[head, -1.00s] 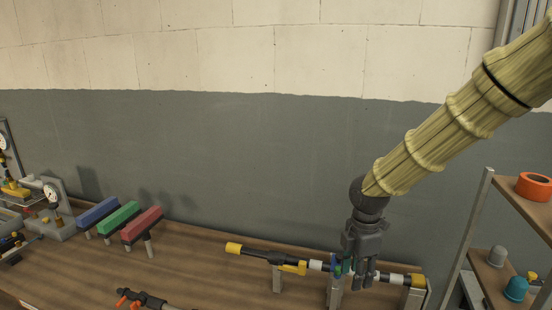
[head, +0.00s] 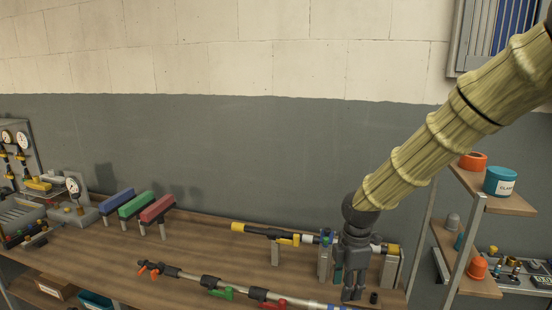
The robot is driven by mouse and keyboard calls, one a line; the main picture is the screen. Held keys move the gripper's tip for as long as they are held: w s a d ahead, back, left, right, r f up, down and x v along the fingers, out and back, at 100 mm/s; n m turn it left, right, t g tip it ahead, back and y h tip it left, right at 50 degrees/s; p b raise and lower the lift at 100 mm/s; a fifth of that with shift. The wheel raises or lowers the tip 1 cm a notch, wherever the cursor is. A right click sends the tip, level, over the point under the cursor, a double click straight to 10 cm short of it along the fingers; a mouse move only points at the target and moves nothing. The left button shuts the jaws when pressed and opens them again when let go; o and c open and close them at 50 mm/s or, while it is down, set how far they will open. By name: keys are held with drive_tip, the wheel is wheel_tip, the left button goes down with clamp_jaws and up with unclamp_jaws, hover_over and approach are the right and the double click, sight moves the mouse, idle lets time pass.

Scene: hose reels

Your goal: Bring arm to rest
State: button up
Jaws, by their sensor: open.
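My arm comes in from the upper right in a straw-coloured sleeve. My dark grey gripper (head: 352,290) hangs fingers down over the right part of the wooden workbench (head: 205,257). Its fingers are apart and I see nothing held between them. Behind it, a black lance with yellow ends (head: 265,231) lies across grey stands, and the gripper hides part of it. A small dark cylinder (head: 374,298) stands on the bench just right of the fingers. I cannot tell whether the fingers touch anything.
A long lance with orange and green parts (head: 200,280) lies along the front of the bench. Blue (head: 104,206), green (head: 136,204) and red (head: 157,209) blocks stand on posts at left, near gauges (head: 73,187). A shelf rack (head: 477,233) stands close on the right.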

wheel_tip(320, 180, down, 8)
drive_tip(key=w+f+m+b, duration=0.1)
drive_tip(key=m, duration=0.1)
drive_tip(key=s+a+f+m+y+b, duration=0.1)
drive_tip(key=s+f+m+b, duration=0.15)
drive_tip(key=s+f, duration=0.4)
drive_tip(key=s+f+m+b, duration=0.1)
drive_tip(key=s+f+m, duration=0.2)
drive_tip(key=f, duration=0.6)
drive_tip(key=s+a+f+m+y+b, duration=0.1)
drive_tip(key=s+f+m+b, duration=0.2)
drive_tip(key=f, duration=0.5)
drive_tip(key=s+d+f+m+h+b, duration=0.1)
drive_tip(key=s+d+f+m+b, duration=0.1)
drive_tip(key=s+f+m, duration=0.3)
drive_tip(key=s+d+f+m+h+b, duration=0.1)
drive_tip(key=s+d+f+m, duration=0.3)
drive_tip(key=s+f, duration=0.7)
drive_tip(key=s+b, duration=0.1)
drive_tip(key=s, duration=0.5)
drive_tip(key=shift+d+f+m, duration=0.25)
drive_tip(key=shift+f+m, duration=0.05)
drive_tip(key=shift+m, duration=0.05)
drive_tip(key=shift+c, duration=0.3)
